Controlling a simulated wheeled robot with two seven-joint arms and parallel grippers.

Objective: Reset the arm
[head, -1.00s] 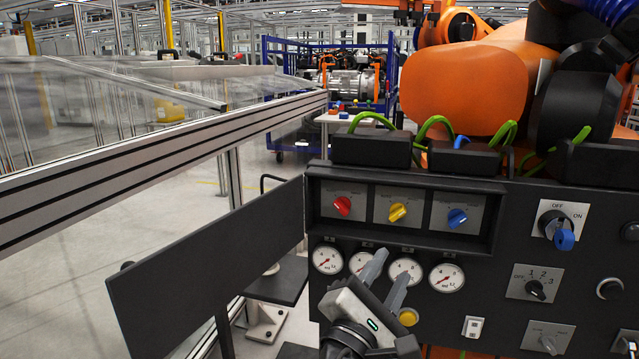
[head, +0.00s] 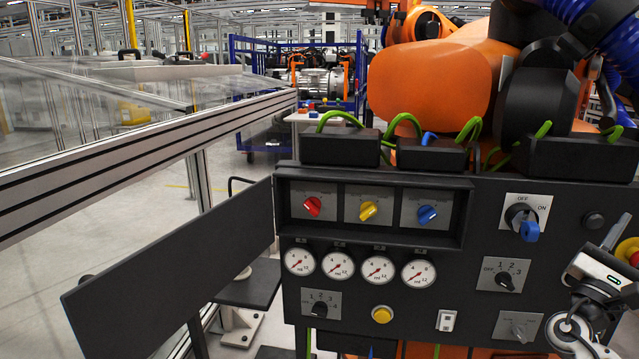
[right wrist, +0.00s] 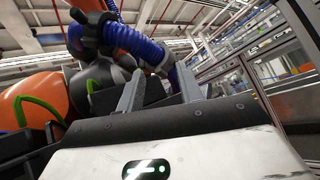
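The black control panel (head: 470,305) stands ahead in the head view. It bears a red knob (head: 312,206), a yellow knob (head: 368,211) and a blue knob (head: 428,215) in a recessed frame. A blue-handled OFF/ON switch (head: 529,230) is at upper right; its handle hangs downward. Below are numbered selectors (head: 505,281) (head: 319,308) and a yellow button (head: 382,314). My right gripper (head: 621,232) is at the right edge, before a partly hidden red-and-yellow button (head: 634,257). Its fingers are apart and empty in the right wrist view (right wrist: 160,75). My left gripper is out of view.
Several round gauges (head: 378,269) line the panel. A large orange robot arm (head: 435,85) stands behind it, with green cables on top. A dark flat plate (head: 175,275) juts out at left, beside a metal-railed fence (head: 150,145). The space before the panel's middle is clear.

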